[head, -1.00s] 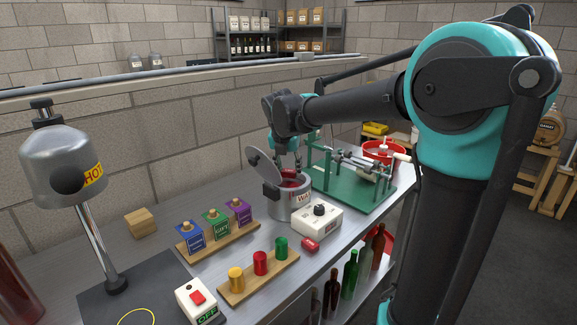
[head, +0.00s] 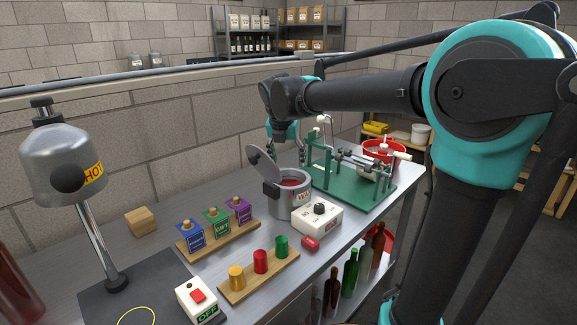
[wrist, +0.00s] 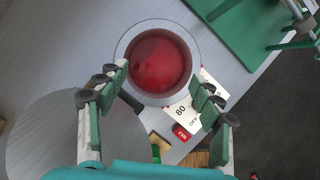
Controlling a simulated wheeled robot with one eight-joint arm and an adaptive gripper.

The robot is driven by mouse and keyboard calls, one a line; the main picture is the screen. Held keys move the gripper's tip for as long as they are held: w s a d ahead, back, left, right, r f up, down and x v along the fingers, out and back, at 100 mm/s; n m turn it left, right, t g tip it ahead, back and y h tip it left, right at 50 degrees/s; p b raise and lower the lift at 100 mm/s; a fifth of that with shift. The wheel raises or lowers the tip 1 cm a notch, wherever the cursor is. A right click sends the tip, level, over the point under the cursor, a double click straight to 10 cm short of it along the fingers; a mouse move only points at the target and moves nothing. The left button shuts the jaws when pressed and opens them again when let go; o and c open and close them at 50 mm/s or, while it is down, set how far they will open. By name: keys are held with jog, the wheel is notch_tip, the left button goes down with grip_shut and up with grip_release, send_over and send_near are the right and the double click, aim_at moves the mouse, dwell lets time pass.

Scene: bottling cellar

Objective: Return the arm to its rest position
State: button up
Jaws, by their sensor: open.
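My gripper (head: 287,153) hangs from my arm above and behind the grey wax pot (head: 291,203) on the bench. In the wrist view my gripper (wrist: 160,95) has its green-padded fingers spread wide with nothing between them. The wax pot's round opening with red wax (wrist: 155,62) shows beyond the fingertips in that view. The pot's lid (head: 264,163) stands raised at its left side. My arm reaches in from the right of the head view with its forearm roughly level.
A green bottle-holding stand (head: 350,185) is right of the pot, with a red tub (head: 383,149) behind. A white control box (head: 317,219) is in front.

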jog(key=v, duration=0.8)
jog(key=shift+f, duration=0.1)
